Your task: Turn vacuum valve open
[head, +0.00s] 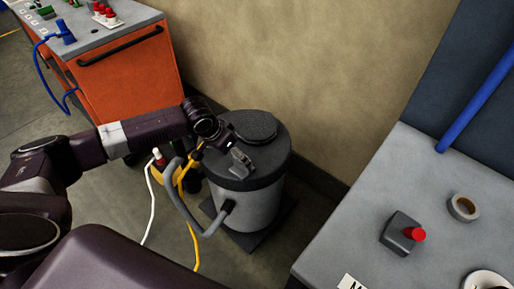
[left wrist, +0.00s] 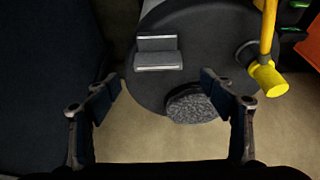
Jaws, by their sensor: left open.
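A grey drum-shaped vacuum (head: 250,205) with a dark lid stands on the floor. The dark lid (left wrist: 205,45) fills the upper middle of the left wrist view. A grey bracket-like part (head: 240,164) sits on the lid; it also shows in the left wrist view (left wrist: 158,55). A yellow bar with a round end (left wrist: 268,78) is at the lid's right side there. I cannot tell which part is the valve. My left gripper (left wrist: 162,86) is open and empty, over the lid. It appears small and dark in the head view (head: 222,138). My right gripper is not in view.
A round pad (head: 254,126) lies on the lid. A grey hose (head: 185,215), a yellow hose (head: 190,235) and a white cable (head: 149,205) run beside the drum. An orange cabinet (head: 130,80) stands behind left. A grey table (head: 350,225) is at right.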

